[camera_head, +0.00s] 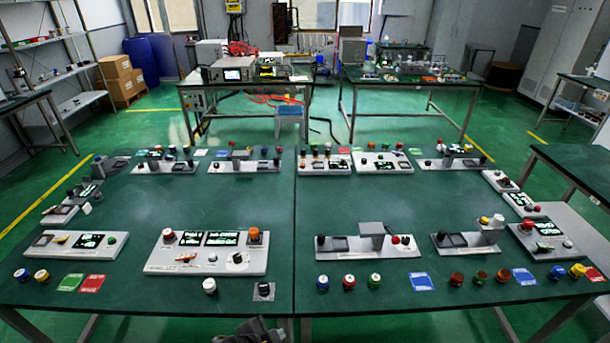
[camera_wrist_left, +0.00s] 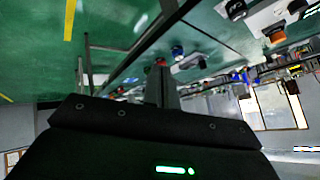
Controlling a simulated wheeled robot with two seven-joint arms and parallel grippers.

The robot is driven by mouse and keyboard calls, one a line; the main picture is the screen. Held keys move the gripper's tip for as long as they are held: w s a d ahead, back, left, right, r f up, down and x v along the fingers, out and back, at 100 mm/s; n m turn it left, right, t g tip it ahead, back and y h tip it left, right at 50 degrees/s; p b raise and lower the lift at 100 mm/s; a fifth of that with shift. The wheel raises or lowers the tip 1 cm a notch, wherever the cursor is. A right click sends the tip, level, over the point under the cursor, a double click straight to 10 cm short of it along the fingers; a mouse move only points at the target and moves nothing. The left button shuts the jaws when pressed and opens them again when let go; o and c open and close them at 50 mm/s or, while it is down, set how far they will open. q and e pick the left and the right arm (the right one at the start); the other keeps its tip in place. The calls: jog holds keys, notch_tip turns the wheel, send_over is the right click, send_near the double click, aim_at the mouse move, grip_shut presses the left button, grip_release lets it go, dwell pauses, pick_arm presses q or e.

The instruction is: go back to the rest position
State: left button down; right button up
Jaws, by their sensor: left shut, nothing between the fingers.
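My left gripper (camera_head: 252,331) shows as a dark shape at the bottom edge of the head view, at the near edge of the green table (camera_head: 265,195). In the left wrist view its fingers (camera_wrist_left: 162,84) are together and hold nothing. That view is tilted and shows the table edge, the green floor and the windows. My right gripper is in neither view.
A panel with two screens (camera_head: 168,260), a white knob (camera_head: 209,286) and a small grey switch block (camera_head: 264,291) lie near the left gripper. Other panels and loose buttons line the table. Its middle is clear.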

pick_arm(q)
jog(key=s+a+n+g+y, duration=0.3)
jog(key=s+a+n+y, duration=0.2)
jog(key=s+a+n, duration=0.95)
jog(key=s+a+f+m+g+b, duration=0.1)
jog(key=s+a+f+m+b, duration=0.15)
jog(key=f, duration=1.25)
jog(key=s+a+f+m+g+b, duration=0.1)
jog(key=f+b, duration=0.3)
jog(key=f, duration=1.2)
jog(key=s+a+f+b, duration=0.1)
jog(key=s+f+b, duration=0.2)
jog(key=s+f, duration=0.5)
jog(key=s+a+f+g+b, duration=0.1)
jog(key=s+f+b, duration=0.2)
jog(key=s+f, duration=0.6)
notch_tip(320, 180, down, 7)
jog(key=shift+a+r, duration=0.15)
jog(key=shift+a, duration=0.2)
